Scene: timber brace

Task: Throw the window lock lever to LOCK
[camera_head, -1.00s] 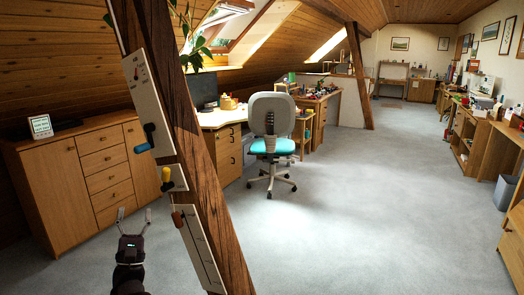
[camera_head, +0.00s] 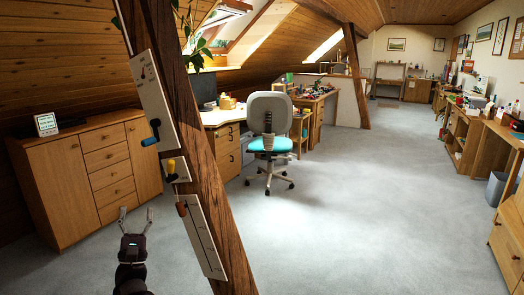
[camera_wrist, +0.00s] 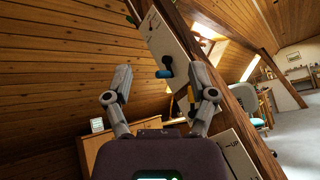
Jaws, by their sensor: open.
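A long white panel (camera_head: 152,98) is fixed high on the slanting timber brace and carries a lever with a black arm and a blue grip (camera_head: 150,141). The grip sits below and left of its pivot. The lever's blue grip also shows in the wrist view (camera_wrist: 164,73), ahead of my gripper and between its fingers in the picture. The panel's lettering is too small to read, so I cannot tell which control is named the window lock. My gripper (camera_head: 136,213) is open and empty, below and apart from the lever.
Below the lever, the brace (camera_head: 205,150) bears a small panel with a yellow-handled control (camera_head: 172,167) and a long slotted panel (camera_head: 203,235) with a brown knob (camera_head: 181,209). A wooden cabinet (camera_head: 70,190) stands behind at left. Open carpet (camera_head: 350,210) lies to the right.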

